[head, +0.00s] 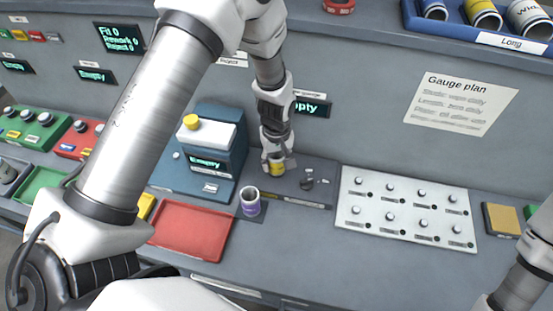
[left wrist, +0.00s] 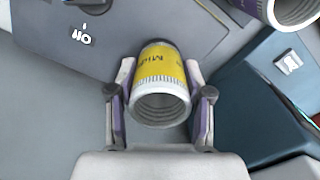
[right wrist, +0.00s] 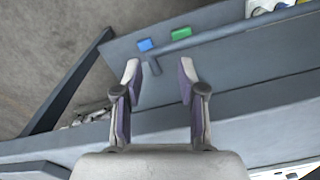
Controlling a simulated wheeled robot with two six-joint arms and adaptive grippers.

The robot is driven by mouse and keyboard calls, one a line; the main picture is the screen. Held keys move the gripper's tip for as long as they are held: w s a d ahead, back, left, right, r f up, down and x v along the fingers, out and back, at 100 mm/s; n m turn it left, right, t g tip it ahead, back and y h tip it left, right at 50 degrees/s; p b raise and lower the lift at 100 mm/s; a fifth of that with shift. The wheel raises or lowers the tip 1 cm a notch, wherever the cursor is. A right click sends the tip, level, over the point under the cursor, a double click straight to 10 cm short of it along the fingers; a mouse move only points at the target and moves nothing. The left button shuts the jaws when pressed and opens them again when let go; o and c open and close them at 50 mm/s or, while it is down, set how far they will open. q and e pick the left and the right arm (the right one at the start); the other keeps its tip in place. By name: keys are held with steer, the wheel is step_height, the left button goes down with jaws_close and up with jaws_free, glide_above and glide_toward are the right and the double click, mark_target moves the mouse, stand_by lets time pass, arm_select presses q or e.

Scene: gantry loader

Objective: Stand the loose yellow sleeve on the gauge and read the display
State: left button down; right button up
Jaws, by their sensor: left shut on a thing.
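The yellow sleeve (head: 277,168) is a short yellow tube with a silvery ribbed end. My left gripper (head: 277,158) is shut on it, low over the grey bench. In the left wrist view the sleeve (left wrist: 162,72) sits between both fingers, its open threaded end facing the camera. Whether it touches the bench is unclear. A blue unit (head: 232,160) with a display (head: 208,163) reading "Empty" stands just left of the gripper; it may be the gauge. My right gripper (right wrist: 158,85) is open and empty; the head view shows only its arm.
A purple-banded sleeve (head: 250,204) stands upright before the blue unit. A red tray (head: 190,231) lies left of it. A white panel (head: 407,213) with several pegs is to the right. Small dark fittings (head: 315,180) are beside the left gripper. A back wall carries several displays.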

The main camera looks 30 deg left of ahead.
arm_select(q)
steer(key=shift+f, duration=0.15)
steer(key=shift+c, duration=1.9)
jaws_free()
step_height(320, 180, up, 12)
